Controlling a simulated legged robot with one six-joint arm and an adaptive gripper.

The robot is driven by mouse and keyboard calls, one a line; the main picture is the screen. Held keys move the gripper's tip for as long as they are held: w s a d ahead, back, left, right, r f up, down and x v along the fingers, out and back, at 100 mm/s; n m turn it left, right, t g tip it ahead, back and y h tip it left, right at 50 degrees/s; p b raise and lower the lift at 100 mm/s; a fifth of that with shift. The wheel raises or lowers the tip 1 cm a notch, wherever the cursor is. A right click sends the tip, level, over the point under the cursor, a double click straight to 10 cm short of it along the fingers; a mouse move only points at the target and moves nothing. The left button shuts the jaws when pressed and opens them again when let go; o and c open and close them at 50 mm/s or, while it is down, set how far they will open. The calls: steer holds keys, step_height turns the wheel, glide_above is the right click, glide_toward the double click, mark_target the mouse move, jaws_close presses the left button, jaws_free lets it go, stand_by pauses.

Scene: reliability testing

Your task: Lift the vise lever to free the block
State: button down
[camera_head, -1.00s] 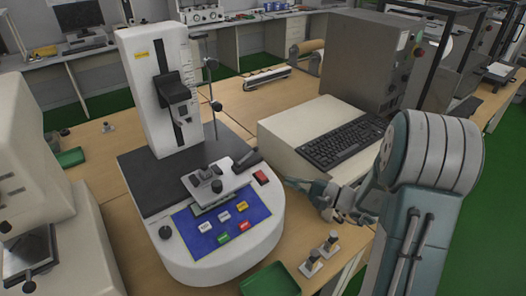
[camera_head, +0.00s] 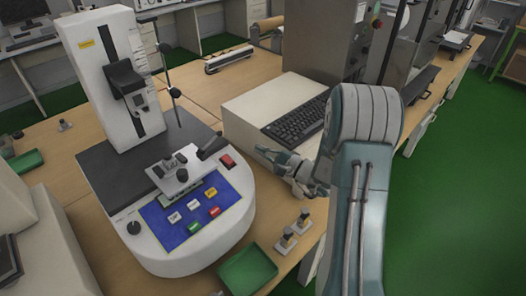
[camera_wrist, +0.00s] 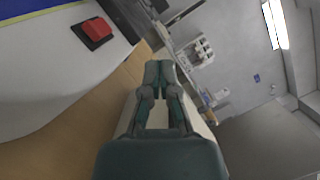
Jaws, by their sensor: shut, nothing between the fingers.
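A small light-grey vise (camera_head: 165,182) sits on the front of the white testing machine (camera_head: 190,262). A black-handled lever (camera_head: 212,146) sticks up at a slant from the vise's right side. A small dark grey piece (camera_head: 182,175) sits on the vise top; I cannot tell whether it is the block. My gripper (camera_head: 264,152) is shut and empty, to the right of the vise and lever, apart from both. In the wrist view, my gripper's fingers (camera_wrist: 160,68) are together at the tips and point away from the machine; the lever is not clearly visible there.
A red switch (camera_head: 227,161) lies between vise and gripper, and also shows in the wrist view (camera_wrist: 92,30). A keyboard (camera_head: 297,120) on a beige unit lies behind my gripper. Small metal fixtures (camera_head: 288,240) and a green tray (camera_head: 248,268) stand in front.

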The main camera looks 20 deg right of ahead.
mark_target(211, 142)
steer(key=w+a, duration=0.1)
steer(key=a, duration=0.1)
steer(key=w+a+r, duration=0.1)
steer(key=w+a, duration=0.1)
steer(key=w+a+r, duration=0.1)
steer(key=w+a, duration=0.1)
steer(key=shift+a+r, duration=0.2)
steer(key=shift+a, duration=0.1)
steer(key=shift+a+r, duration=0.2)
steer(key=shift+a, duration=0.15)
steer(key=shift+r, duration=0.1)
steer(key=shift+r+n, duration=0.2)
steer(key=shift+n, duration=0.2)
